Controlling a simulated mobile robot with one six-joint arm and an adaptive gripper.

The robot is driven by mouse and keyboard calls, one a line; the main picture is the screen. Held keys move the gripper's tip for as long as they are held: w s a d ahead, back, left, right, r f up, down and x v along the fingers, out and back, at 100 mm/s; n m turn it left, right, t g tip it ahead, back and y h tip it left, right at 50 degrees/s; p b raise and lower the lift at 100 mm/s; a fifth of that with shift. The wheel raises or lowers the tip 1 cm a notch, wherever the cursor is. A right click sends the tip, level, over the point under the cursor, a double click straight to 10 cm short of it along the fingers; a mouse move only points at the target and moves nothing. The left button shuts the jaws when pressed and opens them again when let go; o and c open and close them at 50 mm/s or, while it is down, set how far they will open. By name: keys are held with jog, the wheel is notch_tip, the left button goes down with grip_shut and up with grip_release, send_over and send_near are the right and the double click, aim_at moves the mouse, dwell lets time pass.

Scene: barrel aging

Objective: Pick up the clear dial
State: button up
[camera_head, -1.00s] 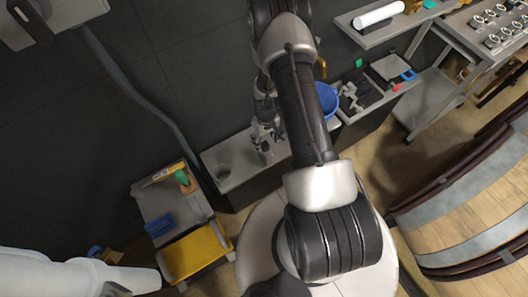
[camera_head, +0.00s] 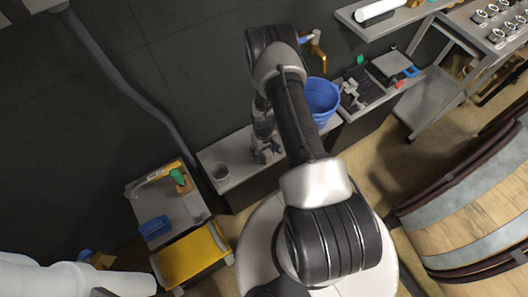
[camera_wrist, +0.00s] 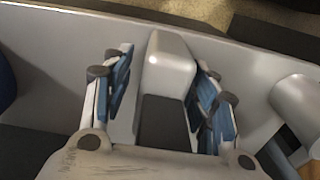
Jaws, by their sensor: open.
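No clear dial can be made out for certain in either view. My gripper (camera_head: 266,152) is low over the grey counter (camera_head: 236,146), and my arm hides part of that area. In the wrist view my gripper (camera_wrist: 166,88) is open, its blue-padded fingers spread wide. A pale silver block with rounded edges (camera_wrist: 168,64) shows between the fingers, with a dark part below it. I cannot tell whether this block is the dial. No contact with the fingers is visible.
A blue bucket (camera_head: 321,100) is to the right, below a brass tap (camera_head: 318,48). A yellow-fronted cart (camera_head: 190,257) stands at lower left and a large barrel (camera_head: 475,225) at right.

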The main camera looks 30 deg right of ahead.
jog(key=shift+c, duration=0.4)
grip_shut()
